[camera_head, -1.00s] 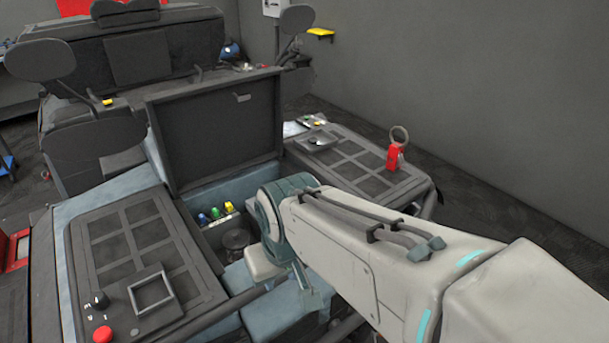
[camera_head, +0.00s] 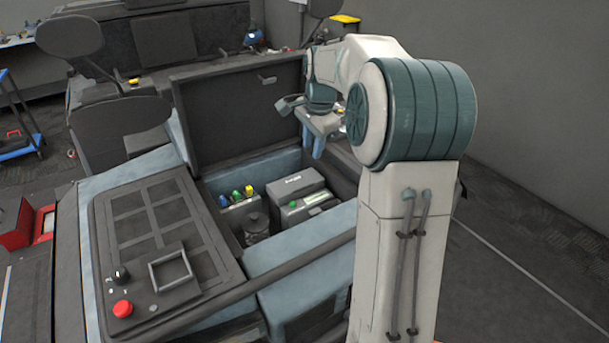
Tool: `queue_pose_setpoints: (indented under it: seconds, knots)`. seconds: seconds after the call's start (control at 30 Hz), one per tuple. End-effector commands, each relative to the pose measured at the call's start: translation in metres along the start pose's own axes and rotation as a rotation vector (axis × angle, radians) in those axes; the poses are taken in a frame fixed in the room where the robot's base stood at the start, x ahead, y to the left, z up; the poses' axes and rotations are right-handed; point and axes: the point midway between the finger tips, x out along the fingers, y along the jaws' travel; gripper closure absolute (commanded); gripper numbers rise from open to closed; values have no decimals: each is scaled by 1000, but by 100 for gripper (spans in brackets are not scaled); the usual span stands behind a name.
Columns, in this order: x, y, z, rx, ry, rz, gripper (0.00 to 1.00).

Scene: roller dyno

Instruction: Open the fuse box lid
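A dark grey box (camera_head: 299,184) with small white lettering on top sits in the open compartment, at its right side. I take it to be the fuse box, but the lettering is too small to read. Its top looks closed. A green knob and a pale label show on the lower part at its front. My gripper (camera_head: 304,128) hangs above and behind the right part of the compartment, apart from the box. It is small and partly hidden by my wrist, so I cannot tell how far its fingers are spread.
The large black compartment cover (camera_head: 240,110) stands upright behind the opening. Blue, green and yellow caps (camera_head: 237,194) and a dark round part (camera_head: 256,226) are left of the box. A panel with a red button (camera_head: 122,308) lies at left. My arm hides the right side.

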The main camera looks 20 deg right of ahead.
Motion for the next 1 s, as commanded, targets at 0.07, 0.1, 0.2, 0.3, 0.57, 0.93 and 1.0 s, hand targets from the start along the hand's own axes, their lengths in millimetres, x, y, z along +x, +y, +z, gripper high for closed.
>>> queue_pose_setpoints:
  seconds: [0.07,0.1,0.2,0.3,0.57,0.93,1.0]
  knots:
    - [3,-4,-6,29,-5,-2,70]
    - [5,-5,-7,37,-6,-2,70]
    - [14,-5,-7,43,-8,0,70]
    - [29,-4,-7,43,-9,1,70]
    - [85,-4,-6,39,-9,2,70]
    - [136,-5,-6,39,-6,-1,70]
    - [140,-5,-6,39,-6,-1,70]
